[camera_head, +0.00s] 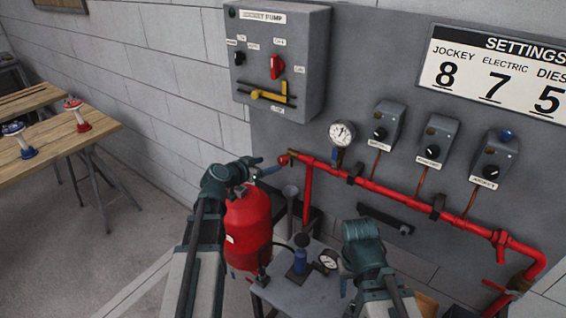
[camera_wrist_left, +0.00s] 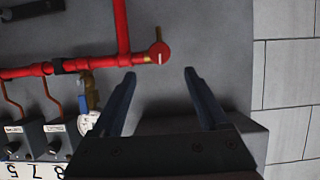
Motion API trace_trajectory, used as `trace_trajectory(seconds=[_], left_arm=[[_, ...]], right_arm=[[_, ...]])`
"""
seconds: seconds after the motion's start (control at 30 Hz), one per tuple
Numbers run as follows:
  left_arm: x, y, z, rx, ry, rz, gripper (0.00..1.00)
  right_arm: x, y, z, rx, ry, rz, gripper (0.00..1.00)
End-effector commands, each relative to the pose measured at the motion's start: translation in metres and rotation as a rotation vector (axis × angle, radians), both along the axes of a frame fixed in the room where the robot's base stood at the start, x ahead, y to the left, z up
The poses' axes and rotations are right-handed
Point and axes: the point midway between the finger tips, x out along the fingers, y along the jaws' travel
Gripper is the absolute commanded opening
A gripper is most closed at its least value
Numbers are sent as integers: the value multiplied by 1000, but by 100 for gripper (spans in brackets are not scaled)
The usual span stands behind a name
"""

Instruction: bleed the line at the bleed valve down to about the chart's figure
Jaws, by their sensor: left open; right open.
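The bleed valve (camera_head: 283,159) is at the left end of the red pipe. In the left wrist view it is a red round knob (camera_wrist_left: 159,52) with a white mark. My left gripper (camera_head: 270,167) is open beside it. In the left wrist view the open fingers (camera_wrist_left: 160,73) have the knob in line with the gap; I cannot tell how far ahead. The round gauge (camera_head: 342,133) stands above the pipe; its needle is too small to read surely. The settings chart (camera_head: 497,72) reads jockey 8, electric 7, with a 5 under diesel. My right gripper (camera_head: 362,240) is open, low at the centre.
A jockey pump box (camera_head: 277,60) is on the wall above. Three switch boxes, one of them the middle box (camera_head: 438,138), hang right of the gauge. A red extinguisher (camera_head: 248,228) stands below my left gripper. A small table (camera_head: 290,292) holds a loose gauge (camera_head: 328,259).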

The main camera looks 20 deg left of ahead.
Motion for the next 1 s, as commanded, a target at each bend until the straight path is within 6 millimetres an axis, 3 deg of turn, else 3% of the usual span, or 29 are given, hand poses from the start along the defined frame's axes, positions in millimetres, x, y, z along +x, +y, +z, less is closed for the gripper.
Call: trace_trajectory(seconds=[0.03,0.2,0.43,0.67,1.0], left_arm=[[14,-3,-9,0,1,-2,77],[44,-14,-22,0,1,-2,77],[75,-26,-35,0,1,-2,77],[89,-32,-40,0,1,0,77],[90,-33,-40,0,1,0,77]], right_arm=[[0,0,-9,0,0,0,50],[0,0,-22,0,0,-1,50],[0,0,-35,0,0,-1,50],[0,0,-40,0,0,-1,50],[0,0,-40,0,0,-1,50]])
